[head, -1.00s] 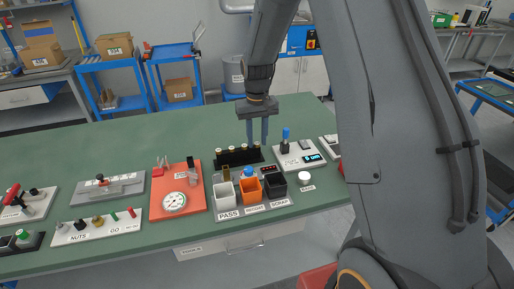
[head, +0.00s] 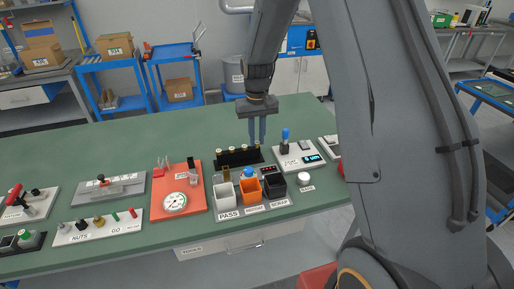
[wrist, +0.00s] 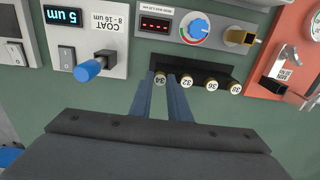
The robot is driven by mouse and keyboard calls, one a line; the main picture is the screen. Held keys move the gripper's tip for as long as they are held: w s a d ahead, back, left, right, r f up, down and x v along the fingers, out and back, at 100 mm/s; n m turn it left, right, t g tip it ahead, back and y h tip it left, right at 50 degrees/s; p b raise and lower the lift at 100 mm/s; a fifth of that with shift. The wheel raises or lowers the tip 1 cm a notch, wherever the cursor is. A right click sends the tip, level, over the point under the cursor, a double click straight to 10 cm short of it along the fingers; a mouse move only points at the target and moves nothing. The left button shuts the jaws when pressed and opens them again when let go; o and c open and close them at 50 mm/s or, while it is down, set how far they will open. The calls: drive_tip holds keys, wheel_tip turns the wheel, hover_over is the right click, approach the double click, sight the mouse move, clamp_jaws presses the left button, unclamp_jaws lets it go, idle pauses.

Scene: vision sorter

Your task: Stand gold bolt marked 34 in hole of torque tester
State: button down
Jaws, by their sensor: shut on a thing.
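The gold bolt marked 34 (wrist: 160,79) is at the end of a black rack (wrist: 194,76); its numbered round head lies between my fingers in the wrist view. My gripper (head: 257,142) is shut on it, pointing down over the rack's right end in the head view. The bolt still looks seated in line with the others; its shank is hidden. A grey unit with a red display, a blue dial and a brass fitting (wrist: 190,28) lies beside the rack and looks like the torque tester (head: 268,169). I cannot make out its hole.
Other gold bolts marked 32 (wrist: 185,81), 36 and 38 stand close beside. The coating gauge (head: 299,155) with its blue-topped probe is right of the rack; an orange dial-gauge plate (head: 179,207) is left. White, orange and black bins stand in front. The green bench behind is clear.

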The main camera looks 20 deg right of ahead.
sight(257, 142)
drive_tip(key=shift+r+p, duration=1.75)
drive_tip(key=shift+r, duration=1.05)
